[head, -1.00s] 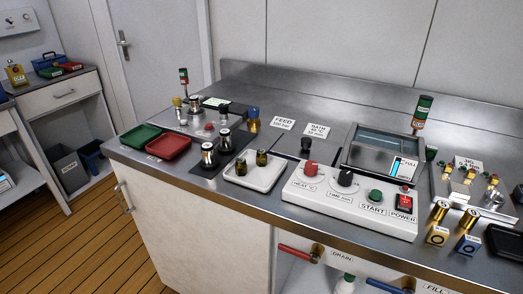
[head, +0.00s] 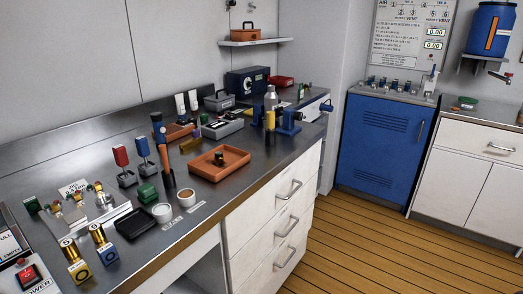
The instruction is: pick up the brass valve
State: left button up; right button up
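I cannot tell for certain which item is the brass valve. Two brass-coloured cylinders stand at the lower left of the bench, one on a yellow block (head: 79,271) and one on a blue block (head: 108,256), each block marked with a ring. Small brass-coloured fittings (head: 76,196) sit on a metal panel (head: 70,217) behind them. A small dark item with a brassy tint (head: 219,158) stands in an orange tray (head: 233,170) in the middle of the bench. Neither of my grippers is in view.
An upright orange-handled tool (head: 168,178) and a blue vise (head: 288,124) stand further back. The wooden floor (head: 340,250) is clear.

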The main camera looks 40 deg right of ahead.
aim_at(219, 161)
jog(key=z, duration=0.15)
jog(key=i, duration=0.3)
jog(key=z, duration=0.8)
